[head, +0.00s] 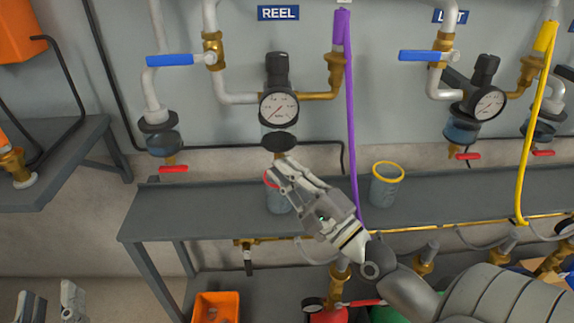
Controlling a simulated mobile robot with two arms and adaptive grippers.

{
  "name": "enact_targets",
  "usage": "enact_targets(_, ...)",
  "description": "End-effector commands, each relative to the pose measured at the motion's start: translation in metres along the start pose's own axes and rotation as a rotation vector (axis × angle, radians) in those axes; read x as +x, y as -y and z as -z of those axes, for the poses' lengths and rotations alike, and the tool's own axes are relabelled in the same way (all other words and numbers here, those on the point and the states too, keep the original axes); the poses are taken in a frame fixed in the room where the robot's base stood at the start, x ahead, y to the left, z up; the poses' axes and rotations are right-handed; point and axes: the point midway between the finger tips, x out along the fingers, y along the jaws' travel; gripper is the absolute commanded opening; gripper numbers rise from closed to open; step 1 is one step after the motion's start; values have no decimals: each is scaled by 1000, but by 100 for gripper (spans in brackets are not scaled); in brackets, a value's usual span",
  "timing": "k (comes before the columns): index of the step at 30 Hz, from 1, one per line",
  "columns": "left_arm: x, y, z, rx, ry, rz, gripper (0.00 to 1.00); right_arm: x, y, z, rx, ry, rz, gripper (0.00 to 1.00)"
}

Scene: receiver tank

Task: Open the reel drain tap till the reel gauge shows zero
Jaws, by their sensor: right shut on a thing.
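The reel gauge (279,107) is a round white dial under the blue REEL sign (278,13). A thin needle shows on it, but its reading is too small to tell surely. Below the gauge is a dark bowl (279,141), with the brass reel drain tap (284,157) under it. My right gripper (277,170) reaches in from the lower right and is shut at this tap; its fingers hide the handle. A red-rimmed cup (279,203) stands below, partly hidden by the gripper. My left gripper (52,307) is open and empty at the lower left.
A purple hose (350,120) hangs just right of my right gripper. A yellow-rimmed cup (386,186) stands on the grey shelf (165,215). Similar red-handled taps (173,169) are on the neighbouring units. An orange bin (216,306) is below. The shelf's left end is clear.

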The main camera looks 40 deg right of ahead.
Motion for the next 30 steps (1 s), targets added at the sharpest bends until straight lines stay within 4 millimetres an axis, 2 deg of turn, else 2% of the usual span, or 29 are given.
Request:
enact_targets(8, -19, 10, -61, 7, 366, 21, 40, 1, 3, -1, -48, 0, -51, 0)
enact_targets(14, -52, 16, -103, 8, 642, 38, 40, 1, 3, -1, -81, 0, -85, 0)
enact_targets(22, -122, 25, -144, 3, 1033, 64, 40, 1, 4, -1, -125, 0, -129, 0)
enact_targets(27, -178, 29, -155, -5, 1290, 82, 40, 1, 5, -1, -152, 0, -158, 0)
enact_targets(30, -212, 30, -155, -11, 1440, 92, 40, 1, 5, -1, -169, 0, -173, 0)
